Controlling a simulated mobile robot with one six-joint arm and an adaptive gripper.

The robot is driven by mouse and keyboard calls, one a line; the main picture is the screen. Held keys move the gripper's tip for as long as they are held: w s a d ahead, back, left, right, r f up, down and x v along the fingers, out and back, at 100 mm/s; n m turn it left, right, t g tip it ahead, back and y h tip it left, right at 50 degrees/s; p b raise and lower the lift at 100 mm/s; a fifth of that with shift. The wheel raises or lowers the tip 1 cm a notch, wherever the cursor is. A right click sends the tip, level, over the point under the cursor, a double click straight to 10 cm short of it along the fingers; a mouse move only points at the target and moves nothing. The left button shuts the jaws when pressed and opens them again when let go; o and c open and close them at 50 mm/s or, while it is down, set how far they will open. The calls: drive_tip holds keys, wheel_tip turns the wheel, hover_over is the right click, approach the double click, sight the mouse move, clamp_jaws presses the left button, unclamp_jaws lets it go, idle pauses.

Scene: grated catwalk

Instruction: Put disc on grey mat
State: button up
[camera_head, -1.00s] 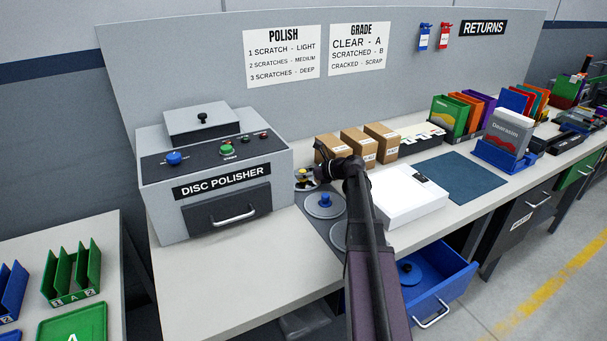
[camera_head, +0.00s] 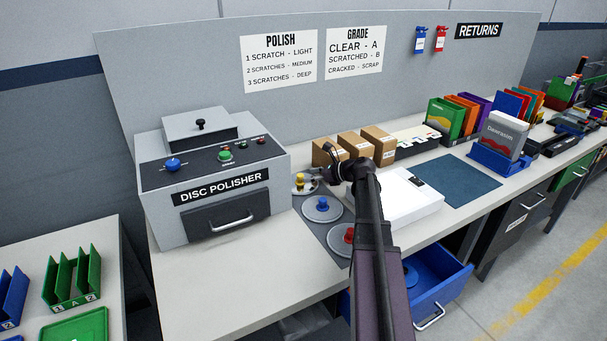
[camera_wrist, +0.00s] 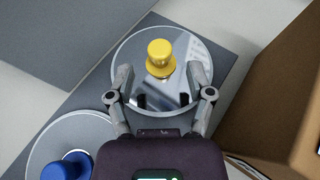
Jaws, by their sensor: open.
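A shiny round disc with a yellow knob (camera_head: 299,182) lies at the back end of a grey mat (camera_head: 315,227), beside the polisher. In the wrist view the disc (camera_wrist: 127,57) lies below my gripper (camera_wrist: 160,84), with its yellow knob (camera_wrist: 160,56) just ahead of the space between the fingers. The fingers are apart and hold nothing. A disc with a blue knob (camera_head: 322,204) and one with a red knob (camera_head: 348,236) lie farther forward on the mat. My arm partly covers the red-knobbed one.
The disc polisher (camera_head: 215,180) stands left of the mat. Cardboard boxes (camera_head: 356,143) stand close behind my gripper, and one is near it on the right in the wrist view. A white box (camera_head: 405,198) and a blue-grey mat (camera_head: 458,182) lie to the right. A blue drawer (camera_head: 440,285) is open below.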

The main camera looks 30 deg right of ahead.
drive_tip(key=p+v, duration=0.2)
drive_tip(key=v, duration=0.5)
drive_tip(key=shift+s, duration=0.1)
drive_tip(key=shift+s+d+r, duration=0.1)
drive_tip(key=shift+s+d, duration=0.1)
drive_tip(key=shift+d, duration=0.05)
idle(0.4)
